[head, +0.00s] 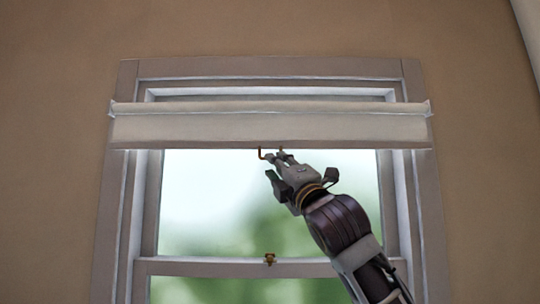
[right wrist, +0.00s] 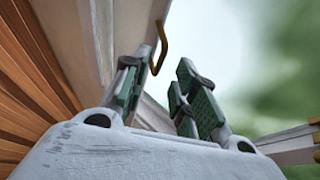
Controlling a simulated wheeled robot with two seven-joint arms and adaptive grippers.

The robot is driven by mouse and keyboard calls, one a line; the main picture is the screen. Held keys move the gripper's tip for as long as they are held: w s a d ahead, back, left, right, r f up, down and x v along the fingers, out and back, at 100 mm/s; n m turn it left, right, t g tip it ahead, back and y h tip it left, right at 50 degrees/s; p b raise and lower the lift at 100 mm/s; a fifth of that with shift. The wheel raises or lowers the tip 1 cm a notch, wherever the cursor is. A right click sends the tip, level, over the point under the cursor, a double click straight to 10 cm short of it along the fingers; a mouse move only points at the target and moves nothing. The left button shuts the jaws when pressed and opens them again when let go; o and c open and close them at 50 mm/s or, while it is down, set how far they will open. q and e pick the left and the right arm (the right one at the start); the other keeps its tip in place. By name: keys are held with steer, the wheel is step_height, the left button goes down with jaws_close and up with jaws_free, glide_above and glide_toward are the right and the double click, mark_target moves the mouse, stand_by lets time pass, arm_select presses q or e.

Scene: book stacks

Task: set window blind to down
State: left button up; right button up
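The window blind (head: 270,125) is a pale, raised band across the top of the window in the head view. A small brass hook-shaped handle (head: 262,154) hangs from its bottom edge. My right gripper (head: 276,166) is just below that edge, reaching up from the lower right, and partly covers the handle's right side. In the right wrist view the gripper (right wrist: 157,78) has its two fingers apart with nothing between the pads. The handle (right wrist: 159,48) shows beyond the left fingertip; whether they touch cannot be told. My left gripper is not in view.
The window frame (head: 114,220) surrounds the glass, with a brass latch (head: 270,259) on the middle rail. Brown wall (head: 50,150) lies on both sides. The space in front of the glass left of my arm is clear.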

steer(key=shift+p+x, duration=0.95)
steer(key=shift+x, duration=1.8)
steer(key=shift+c, duration=0.3)
jaws_close()
